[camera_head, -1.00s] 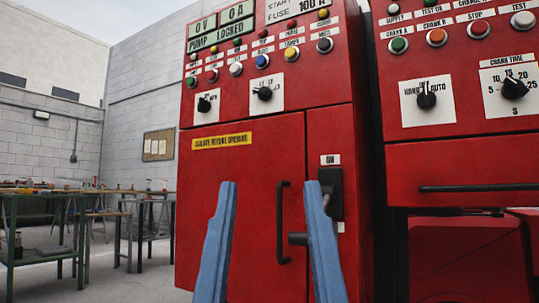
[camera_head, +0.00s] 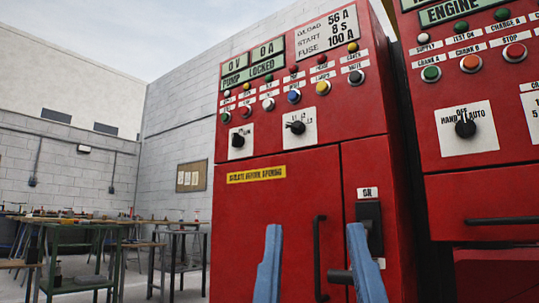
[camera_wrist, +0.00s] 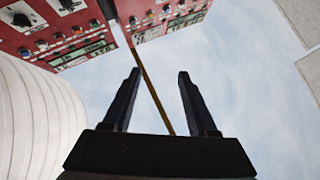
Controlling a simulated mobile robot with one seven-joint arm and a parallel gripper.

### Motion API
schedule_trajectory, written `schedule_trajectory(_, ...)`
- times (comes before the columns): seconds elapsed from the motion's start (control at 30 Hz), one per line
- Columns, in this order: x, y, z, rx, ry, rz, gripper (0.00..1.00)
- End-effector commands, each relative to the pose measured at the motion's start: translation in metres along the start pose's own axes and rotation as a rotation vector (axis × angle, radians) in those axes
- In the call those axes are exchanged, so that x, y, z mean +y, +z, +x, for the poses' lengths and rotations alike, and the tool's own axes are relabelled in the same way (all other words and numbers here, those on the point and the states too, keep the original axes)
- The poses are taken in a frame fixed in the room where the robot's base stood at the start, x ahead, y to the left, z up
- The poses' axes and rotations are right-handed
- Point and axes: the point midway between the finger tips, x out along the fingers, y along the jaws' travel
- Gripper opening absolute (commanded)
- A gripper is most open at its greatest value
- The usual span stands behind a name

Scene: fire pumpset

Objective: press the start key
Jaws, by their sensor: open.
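A red pump cabinet (camera_head: 265,205) fills the middle of the head view. Its upper panel has a slanted row of coloured push buttons: a green one (camera_head: 225,117) at the left end, then red, white, blue (camera_head: 294,96), yellow (camera_head: 322,87) and black ones. Their small labels are too blurred to read, so I cannot tell which is the start key. My gripper (camera_head: 315,229) is open and empty, its two blue fingers upright below the buttons. In the wrist view my gripper (camera_wrist: 160,73) points towards sky, with the red panels at the upper left, apart from the fingers.
A display (camera_head: 252,62) reads "PUMP LOCKED". Two rotary knobs (camera_head: 237,141) sit below the buttons. A dark door handle (camera_head: 318,257) and an "ON" switch (camera_head: 369,228) are behind my fingers. A second red cabinet (camera_head: 470,190) stands right. Workbenches (camera_head: 75,222) are at left.

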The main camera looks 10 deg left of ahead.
Motion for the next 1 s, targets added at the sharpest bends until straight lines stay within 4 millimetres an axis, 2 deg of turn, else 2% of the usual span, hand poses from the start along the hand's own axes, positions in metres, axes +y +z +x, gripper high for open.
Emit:
schedule_trajectory(0.03, 0.0, 0.0002, -0.0002, 0.0, 0.0, 0.0, 0.47)
schedule_trajectory(0.3, 0.0, 0.0002, -0.0002, 0.0, 0.0, 0.0, 0.0)
schedule_trajectory(1.0, 0.0, 0.0001, -0.0001, 0.0, 0.0, 0.0, 0.0)
